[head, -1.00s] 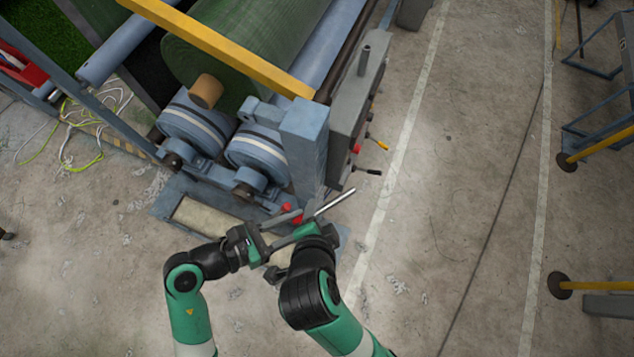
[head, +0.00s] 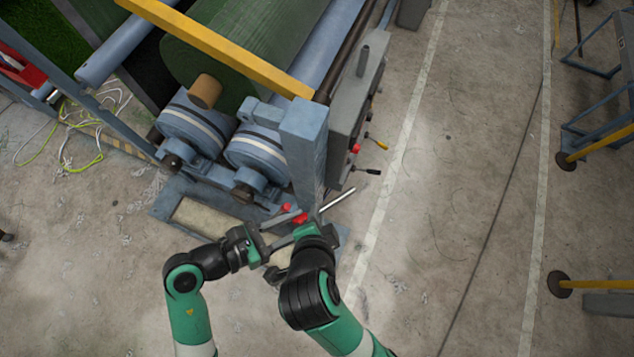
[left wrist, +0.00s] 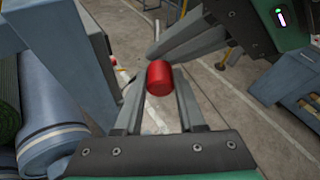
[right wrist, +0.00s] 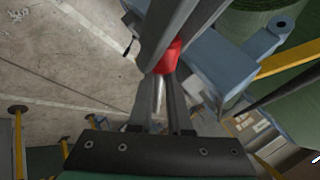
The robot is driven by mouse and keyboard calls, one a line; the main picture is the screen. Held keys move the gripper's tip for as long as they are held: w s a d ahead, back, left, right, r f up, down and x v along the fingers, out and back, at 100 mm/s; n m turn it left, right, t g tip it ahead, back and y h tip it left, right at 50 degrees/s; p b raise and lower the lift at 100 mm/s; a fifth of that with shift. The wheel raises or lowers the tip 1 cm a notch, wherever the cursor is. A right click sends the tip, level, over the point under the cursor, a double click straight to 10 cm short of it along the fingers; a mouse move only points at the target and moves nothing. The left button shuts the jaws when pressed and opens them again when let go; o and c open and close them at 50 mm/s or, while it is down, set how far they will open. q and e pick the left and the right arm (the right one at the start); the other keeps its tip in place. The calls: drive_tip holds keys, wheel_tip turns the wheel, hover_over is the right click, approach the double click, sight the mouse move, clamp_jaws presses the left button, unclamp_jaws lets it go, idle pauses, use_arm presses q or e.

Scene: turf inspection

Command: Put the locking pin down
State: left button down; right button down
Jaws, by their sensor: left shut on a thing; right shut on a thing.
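The locking pin is a bright metal rod (head: 337,200) with a red cylindrical end (head: 300,217), held in front of the blue machine post. My left gripper (head: 284,218) and my right gripper (head: 305,226) meet closely at it, and both are shut on it. In the left wrist view the round red end (left wrist: 160,78) sits between the left fingertips, with right gripper parts at upper right. The left fingers cross in front and hide part of the pin.
The blue post (head: 304,150) of the roller machine stands just beyond the grippers. A grey control box (head: 357,105) with levers is to its right. A low blue-framed base (head: 190,220) lies on the floor at left. Bare concrete (head: 460,200) is free at right.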

idle(0.6)
use_arm(q)
drive_tip(key=shift+c, duration=2.1)
unclamp_jaws()
